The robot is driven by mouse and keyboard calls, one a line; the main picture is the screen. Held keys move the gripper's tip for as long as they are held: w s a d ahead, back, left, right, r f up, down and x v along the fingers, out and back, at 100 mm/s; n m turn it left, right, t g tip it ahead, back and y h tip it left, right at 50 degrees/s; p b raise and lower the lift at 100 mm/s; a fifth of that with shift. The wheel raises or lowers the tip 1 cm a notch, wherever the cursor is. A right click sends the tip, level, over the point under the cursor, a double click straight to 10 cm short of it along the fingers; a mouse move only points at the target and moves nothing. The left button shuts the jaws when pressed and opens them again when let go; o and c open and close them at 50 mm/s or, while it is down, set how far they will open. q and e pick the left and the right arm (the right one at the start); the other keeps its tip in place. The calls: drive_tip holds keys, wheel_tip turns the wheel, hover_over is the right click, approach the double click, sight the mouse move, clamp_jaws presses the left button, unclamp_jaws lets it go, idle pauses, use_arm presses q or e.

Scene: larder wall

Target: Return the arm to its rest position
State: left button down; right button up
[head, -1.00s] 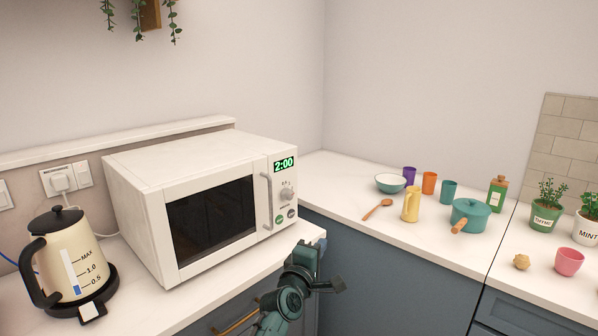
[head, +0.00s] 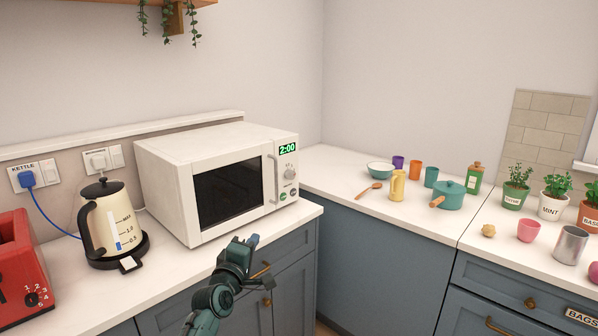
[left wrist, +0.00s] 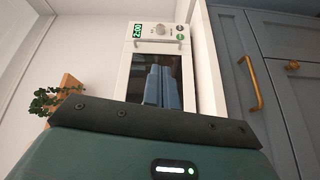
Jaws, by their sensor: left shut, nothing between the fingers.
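My left gripper (head: 246,241) is shut and empty. In the head view it is in front of the counter's front edge, below the microwave, apart from it. In the left wrist view its closed fingers (left wrist: 163,87) show against the microwave door. The white microwave (head: 215,180) stands on the left counter with its door shut and its display reading 2:00. It also shows in the left wrist view (left wrist: 124,85), turned sideways. My right gripper is in neither view.
A cream kettle (head: 110,222) on its black base and a red toaster (head: 20,265) stand left of the microwave. Blue cabinets (head: 385,265) with brass handles are under the counter. The right counter (head: 335,185) holds a bowl, cups, a pot and plants.

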use_arm(q)
drive_tip(key=s+a+r+m+t+y, duration=0.15)
drive_tip(key=a+r, duration=0.25)
drive_tip(key=a, duration=0.7)
drive_tip(key=a+r+t+y, duration=0.15)
drive_tip(key=a+r, duration=0.25)
drive_tip(key=a, duration=0.7)
wheel_tip(320, 180, down, 4)
drive_tip(key=a+m+g+y, duration=0.2)
drive_tip(key=m+g+y, duration=0.1)
drive_tip(key=m, duration=1)
drive_tip(key=s+d+f+m+g+h, duration=0.1)
drive_tip(key=s+d+f+g, duration=0.1)
drive_tip(key=s+d+f, duration=0.6)
drive_tip(key=s+d+f+m+g+h, duration=0.1)
drive_tip(key=s+d+f+g, duration=0.1)
drive_tip(key=s+f, duration=0.7)
drive_tip(key=s+d+f+g+h, duration=0.1)
drive_tip(key=s+d+f, duration=0.2)
drive_tip(key=s, duration=0.4)
drive_tip(key=s+d+f+g, duration=0.1)
drive_tip(key=s+d+f, duration=0.2)
drive_tip(key=s, duration=0.5)
drive_tip(key=s+d+f+g+h, duration=0.1)
drive_tip(key=s+d+f, duration=0.3)
drive_tip(key=s, duration=0.4)
drive_tip(key=shift+s+f+n+h, duration=0.2)
drive_tip(key=shift+f+n+h, duration=0.15)
drive_tip(key=shift+f, duration=0.1)
